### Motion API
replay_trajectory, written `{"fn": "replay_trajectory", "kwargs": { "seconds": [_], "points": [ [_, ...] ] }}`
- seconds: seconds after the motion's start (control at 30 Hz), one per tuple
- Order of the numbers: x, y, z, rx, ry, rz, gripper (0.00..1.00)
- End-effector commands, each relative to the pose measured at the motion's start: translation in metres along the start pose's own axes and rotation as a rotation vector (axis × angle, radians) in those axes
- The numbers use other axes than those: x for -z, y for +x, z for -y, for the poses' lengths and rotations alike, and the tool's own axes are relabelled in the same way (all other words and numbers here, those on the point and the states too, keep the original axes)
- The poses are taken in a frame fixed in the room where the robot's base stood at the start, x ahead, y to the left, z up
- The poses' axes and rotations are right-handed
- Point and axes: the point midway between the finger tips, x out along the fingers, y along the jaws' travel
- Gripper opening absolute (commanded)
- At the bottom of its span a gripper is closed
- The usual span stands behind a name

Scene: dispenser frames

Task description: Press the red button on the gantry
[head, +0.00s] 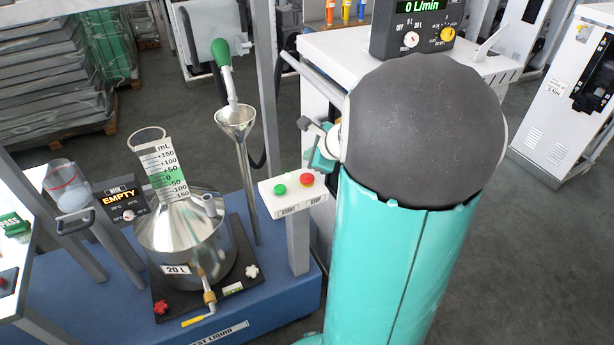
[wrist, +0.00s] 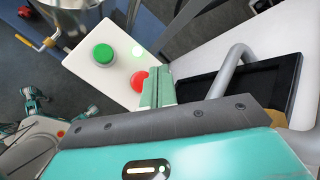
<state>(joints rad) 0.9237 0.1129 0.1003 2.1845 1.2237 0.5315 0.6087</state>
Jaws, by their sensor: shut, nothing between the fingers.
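The red button (head: 306,180) sits on the right of a small white control box (head: 289,206) on a grey post, above the word STOP. The green button (head: 279,189) sits to its left, above START. In the wrist view the red button (wrist: 137,80) is partly hidden by my gripper (wrist: 158,80), and the green button (wrist: 103,54) is fully clear. My gripper (head: 319,164) is shut and empty, its fingertips right by the red button. I cannot tell whether they touch it.
A steel 20 L vessel (head: 188,240) with a graduated neck and a tall funnel (head: 236,120) stand left of the box on a blue platform (head: 290,290). A white cabinet with a flow display (head: 420,8) stands behind my arm. A grey bent tube (wrist: 229,68) is right of my gripper.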

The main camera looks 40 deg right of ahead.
Motion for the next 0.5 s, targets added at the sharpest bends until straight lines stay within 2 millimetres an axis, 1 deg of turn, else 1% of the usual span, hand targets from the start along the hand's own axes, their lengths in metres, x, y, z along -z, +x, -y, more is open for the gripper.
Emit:
{"fn": "replay_trajectory", "kwargs": {
  "seconds": [0.03,0.2,0.33,0.5],
  "points": [
    [0.004,0.006,-0.005,-0.003,0.004,-0.001,0.0],
    [0.013,0.021,-0.015,-0.003,0.003,0.0,0.0],
    [0.018,0.028,-0.02,-0.003,0.001,-0.001,0.0],
    [0.021,0.031,-0.023,-0.002,0.0,-0.001,0.0]
  ]
}}
